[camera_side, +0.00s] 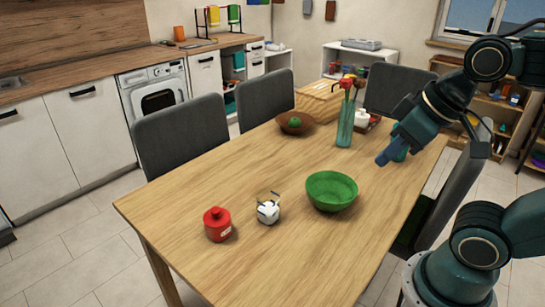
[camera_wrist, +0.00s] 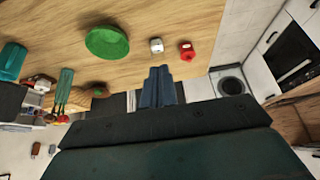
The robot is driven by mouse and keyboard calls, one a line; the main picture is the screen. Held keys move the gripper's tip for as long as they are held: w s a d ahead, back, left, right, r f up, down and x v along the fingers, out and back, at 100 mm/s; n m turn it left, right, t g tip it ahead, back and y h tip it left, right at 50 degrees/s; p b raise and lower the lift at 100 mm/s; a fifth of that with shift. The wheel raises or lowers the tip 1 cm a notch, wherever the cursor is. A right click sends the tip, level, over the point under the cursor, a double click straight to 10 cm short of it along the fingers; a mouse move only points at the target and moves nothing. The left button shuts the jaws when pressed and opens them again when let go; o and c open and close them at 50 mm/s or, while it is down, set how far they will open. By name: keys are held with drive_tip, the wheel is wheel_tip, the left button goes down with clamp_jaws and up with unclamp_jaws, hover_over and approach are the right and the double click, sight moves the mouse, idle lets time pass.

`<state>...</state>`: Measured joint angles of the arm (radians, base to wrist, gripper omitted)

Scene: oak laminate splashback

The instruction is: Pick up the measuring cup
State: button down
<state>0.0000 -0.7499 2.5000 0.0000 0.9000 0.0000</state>
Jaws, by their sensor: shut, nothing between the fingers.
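I cannot make out a measuring cup for certain. A small white vessel with dark marks (camera_side: 268,211) stands on the table between the red pot and the green bowl; it also shows in the wrist view (camera_wrist: 156,45). A teal vessel (camera_side: 400,151) stands near the table's right edge, partly hidden behind my gripper; in the wrist view it is at the left edge (camera_wrist: 12,61). My gripper (camera_side: 382,160) is above the right side of the table, apart from everything. Its blue fingers (camera_wrist: 158,72) are together and empty.
A red lidded pot (camera_side: 217,226) and a green bowl (camera_side: 331,191) stand on the wooden table (camera_side: 200,180). Further back are a vase with red flowers (camera_side: 345,125) and a brown bowl (camera_side: 295,128) holding a green item. Grey chairs surround the table. The table's left part is clear.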

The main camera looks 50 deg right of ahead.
drive_tip(key=shift+c, duration=1.3)
unclamp_jaws()
drive_tip(key=w+f+n+g+h, duration=0.2)
drive_tip(key=w+f+n+h, duration=0.3)
drive_tip(key=w+f+n, duration=0.75)
drive_tip(key=w+a+f+n+t+h, duration=0.2)
drive_tip(key=w+f+n+t, duration=0.1)
drive_tip(key=f+n, duration=0.4)
drive_tip(key=w+a+f+n+t+h, duration=0.2)
drive_tip(key=w+a+f+n+t, duration=0.1)
drive_tip(key=w+f+n, duration=0.3)
wheel_tip(320, 180, down, 2)
drive_tip(key=shift+w+a+f+n+h, duration=0.2)
drive_tip(key=shift+f+n+h, duration=0.1)
drive_tip(key=shift+n, duration=0.45)
drive_tip(key=shift+d, duration=0.1)
